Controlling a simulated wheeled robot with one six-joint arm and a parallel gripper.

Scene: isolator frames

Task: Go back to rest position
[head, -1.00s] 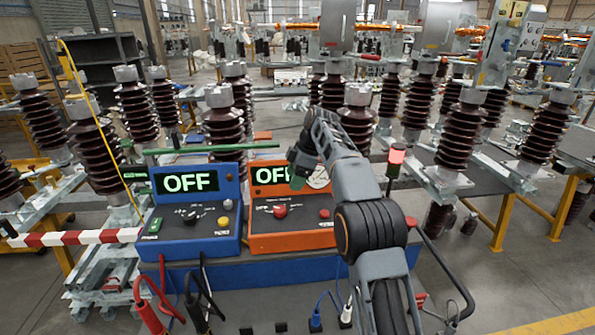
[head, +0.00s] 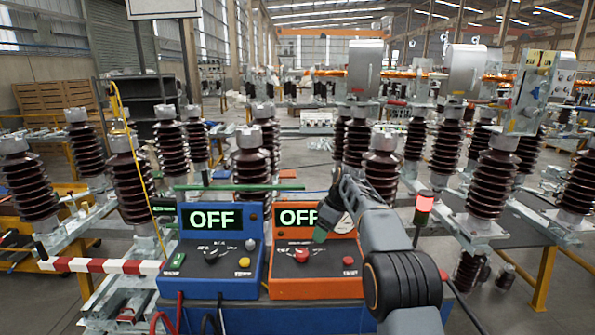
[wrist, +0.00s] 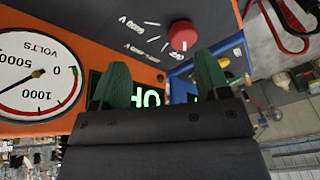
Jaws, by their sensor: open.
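My gripper (head: 325,225) is in front of the orange control box (head: 318,280), over the right part of its OFF display. In the wrist view, its two green fingers (wrist: 157,88) stand apart with nothing between them. The orange box carries a round gauge marked in volts (wrist: 35,75) and a red knob (wrist: 183,35). The blue control box (head: 212,275) stands to its left, and its display (head: 211,219) also reads OFF. My arm reaches in from the lower right, bent at the elbow.
A red signal lamp (head: 424,202) stands just right of my arm. Brown ribbed insulators (head: 252,170) on metal frames stand behind the boxes. A red and white barrier bar (head: 100,265) is at left. Open floor shows at lower right.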

